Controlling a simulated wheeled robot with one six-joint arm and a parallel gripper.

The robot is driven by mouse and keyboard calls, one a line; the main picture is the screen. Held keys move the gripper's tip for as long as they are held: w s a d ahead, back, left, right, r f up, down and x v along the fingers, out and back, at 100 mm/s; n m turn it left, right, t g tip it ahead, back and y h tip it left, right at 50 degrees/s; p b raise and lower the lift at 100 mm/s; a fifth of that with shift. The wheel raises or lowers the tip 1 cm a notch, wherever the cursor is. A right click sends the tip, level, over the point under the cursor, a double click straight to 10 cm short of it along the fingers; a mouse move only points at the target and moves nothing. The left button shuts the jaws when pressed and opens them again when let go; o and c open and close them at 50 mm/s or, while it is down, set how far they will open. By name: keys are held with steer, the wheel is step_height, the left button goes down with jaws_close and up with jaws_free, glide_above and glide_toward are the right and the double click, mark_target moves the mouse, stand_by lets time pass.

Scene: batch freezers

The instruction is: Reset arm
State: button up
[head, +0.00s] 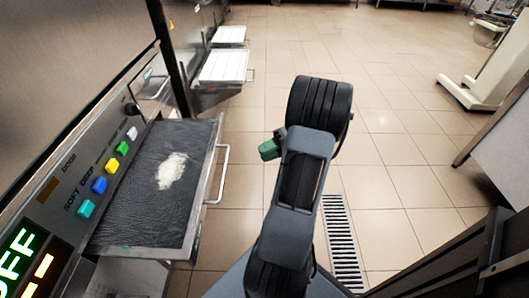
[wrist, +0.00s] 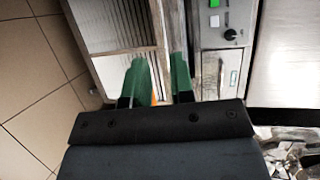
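My arm (head: 297,190) rises from the bottom middle of the head view, folded over the floor to the right of the freezer's pull-out tray. One green part of my gripper (head: 269,149) shows at its left side; the rest is hidden behind the arm. In the wrist view the two green fingers of my gripper (wrist: 160,60) stand apart, with the freezer front behind them. A small orange patch shows beside the left finger; I cannot tell what it is. I see nothing held between the fingertips.
The freezer panel (head: 70,190) with coloured buttons is at left. Its dark tray (head: 135,220) bears a pale smear (head: 172,171) and has a metal handle (head: 219,175). White trays (head: 224,66) stand farther back. A floor drain (head: 341,240) lies right of my arm.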

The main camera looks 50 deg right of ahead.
stand_by(0.3)
steer(key=a+r+n+g+h+p, duration=0.1)
steer(key=a+r+n+h+p, duration=0.1)
steer(key=a+r+h+p, duration=0.2)
steer(key=a+r+n+g+h+p, duration=0.1)
steer(key=a+r+h+p, duration=0.4)
steer(key=a+r+p, duration=0.6)
steer(key=a+r+n+h+p, duration=0.3)
steer(key=a+r+h+p, duration=0.2)
steer(key=r+p, duration=0.9)
step_height(320, 180, up, 5)
steer(key=a, duration=0.3)
steer(key=shift+g, duration=0.4)
steer(key=shift+s, duration=0.1)
